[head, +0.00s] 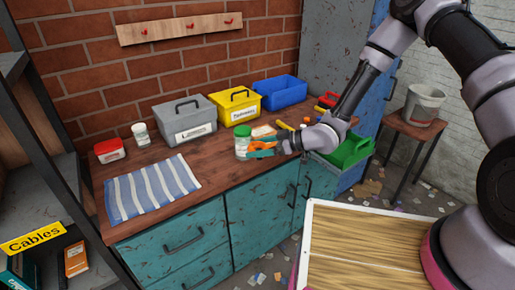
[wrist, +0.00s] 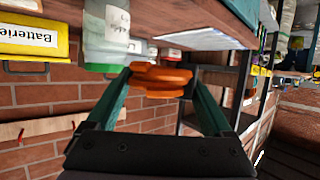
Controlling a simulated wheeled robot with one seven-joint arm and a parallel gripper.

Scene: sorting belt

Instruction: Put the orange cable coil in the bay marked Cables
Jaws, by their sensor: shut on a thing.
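The yellow Cables label (head: 33,237) is on the shelf rack at the lower left of the head view. The inside of its bay shows only partly.
The workbench (head: 215,180) holds a striped cloth (head: 152,188), a red-lidded tub (head: 109,151), a small white jar (head: 139,134), and grey (head: 185,120), yellow (head: 234,107) and blue (head: 279,91) bins. A green crate (head: 350,150) is at right. An orange box (head: 76,258) stands by the Cables label.

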